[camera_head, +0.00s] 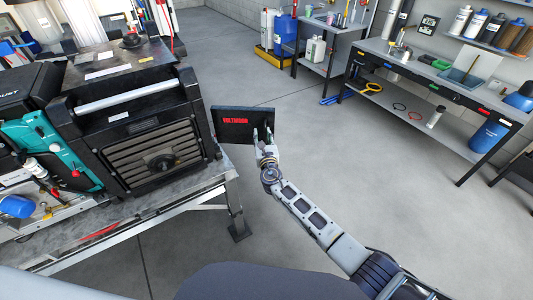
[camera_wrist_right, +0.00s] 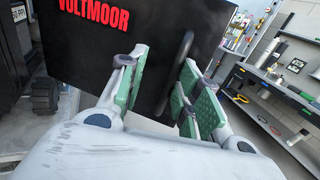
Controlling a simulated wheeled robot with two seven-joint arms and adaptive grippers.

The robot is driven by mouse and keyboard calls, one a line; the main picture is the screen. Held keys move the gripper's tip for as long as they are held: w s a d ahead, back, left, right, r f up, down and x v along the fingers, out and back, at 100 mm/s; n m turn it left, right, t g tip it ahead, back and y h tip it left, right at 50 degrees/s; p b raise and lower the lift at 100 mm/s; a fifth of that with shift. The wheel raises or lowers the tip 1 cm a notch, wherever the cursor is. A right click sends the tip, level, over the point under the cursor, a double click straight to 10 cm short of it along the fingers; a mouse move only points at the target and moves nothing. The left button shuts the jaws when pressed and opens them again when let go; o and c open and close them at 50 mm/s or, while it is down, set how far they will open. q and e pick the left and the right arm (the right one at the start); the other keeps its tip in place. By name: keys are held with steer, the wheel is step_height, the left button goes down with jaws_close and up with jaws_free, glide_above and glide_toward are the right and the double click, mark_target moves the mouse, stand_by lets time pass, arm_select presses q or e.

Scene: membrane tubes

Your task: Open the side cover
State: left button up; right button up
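The side cover is a black rectangular panel (camera_head: 247,115) with red lettering. It stands swung out from the right edge of the black and teal machine (camera_head: 160,100). In the right wrist view the cover (camera_wrist_right: 95,45) fills the upper middle, and its red text reads VOLTMOOR. A dark bar handle (camera_wrist_right: 185,40) stands on its face at the right. My right gripper (camera_head: 262,135) is at the cover's right part. Its green-padded fingers (camera_wrist_right: 165,85) are spread apart, with the handle showing between them, nearer the right finger. Contact cannot be told. My left gripper is not in view.
The machine stands on a grey metal bench (camera_head: 190,190). A workbench (camera_head: 420,70) with tools and bottles runs along the right wall. Blue and white jugs (camera_head: 285,28) stand at the back. The grey floor (camera_head: 330,160) between is clear.

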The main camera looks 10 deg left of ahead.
steer(key=v, duration=1.1)
stand_by(0.5)
steer(key=shift+s+m, duration=0.1)
steer(key=shift+m, duration=0.2)
stand_by(0.3)
